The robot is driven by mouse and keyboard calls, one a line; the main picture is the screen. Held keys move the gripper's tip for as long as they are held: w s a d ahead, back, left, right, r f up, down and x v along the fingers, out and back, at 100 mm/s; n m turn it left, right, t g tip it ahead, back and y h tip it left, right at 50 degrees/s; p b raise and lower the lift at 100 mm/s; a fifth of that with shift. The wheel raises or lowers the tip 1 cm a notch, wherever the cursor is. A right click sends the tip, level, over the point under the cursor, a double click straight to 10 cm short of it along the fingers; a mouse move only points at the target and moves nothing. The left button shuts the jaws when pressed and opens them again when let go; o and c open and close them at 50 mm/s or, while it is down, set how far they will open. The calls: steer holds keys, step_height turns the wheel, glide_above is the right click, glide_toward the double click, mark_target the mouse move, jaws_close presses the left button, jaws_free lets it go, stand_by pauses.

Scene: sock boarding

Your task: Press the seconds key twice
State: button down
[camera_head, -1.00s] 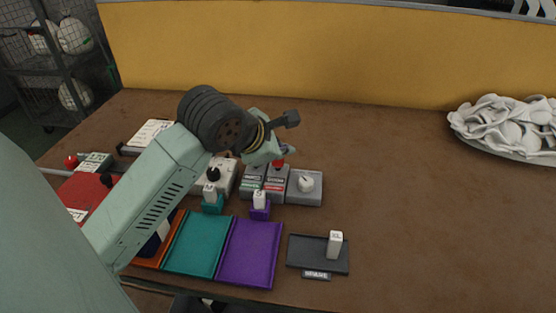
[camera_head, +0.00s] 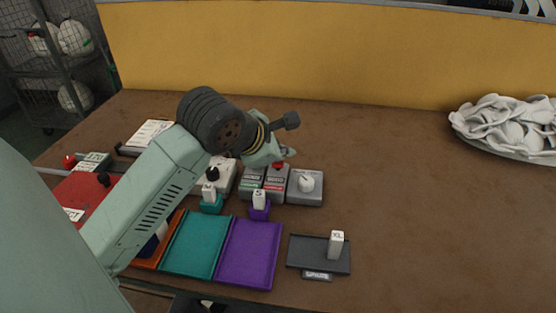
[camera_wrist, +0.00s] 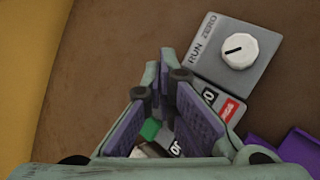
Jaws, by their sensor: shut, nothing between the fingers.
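Two narrow grey key boxes stand side by side at mid-table, one with a green label (camera_head: 251,183) and one with a red label (camera_head: 275,184). The label words are too small to read, so I cannot tell which is the seconds key. A red button top (camera_head: 278,165) shows on the red-labelled box. My gripper (camera_head: 288,152) is above and just behind these boxes. In the wrist view my gripper (camera_wrist: 172,82) is shut and empty, its fingers hiding much of both boxes. The red label (camera_wrist: 228,109) shows beside the fingers and a green patch (camera_wrist: 150,129) between them.
A grey dial box (camera_head: 305,188), marked RUN and ZERO in the wrist view (camera_wrist: 235,52), adjoins on the right. Teal (camera_head: 195,246) and purple (camera_head: 249,254) trays, small marked blocks and a dark tray (camera_head: 305,252) lie in front. The table's right side is mostly clear.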

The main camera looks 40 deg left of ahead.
mark_target(281, 163)
steer(key=shift+f, duration=0.25)
stand_by(0.6)
steer(key=shift+r, duration=1.1)
step_height(281, 163, up, 5)
steer(key=shift+p, duration=0.75)
stand_by(1.2)
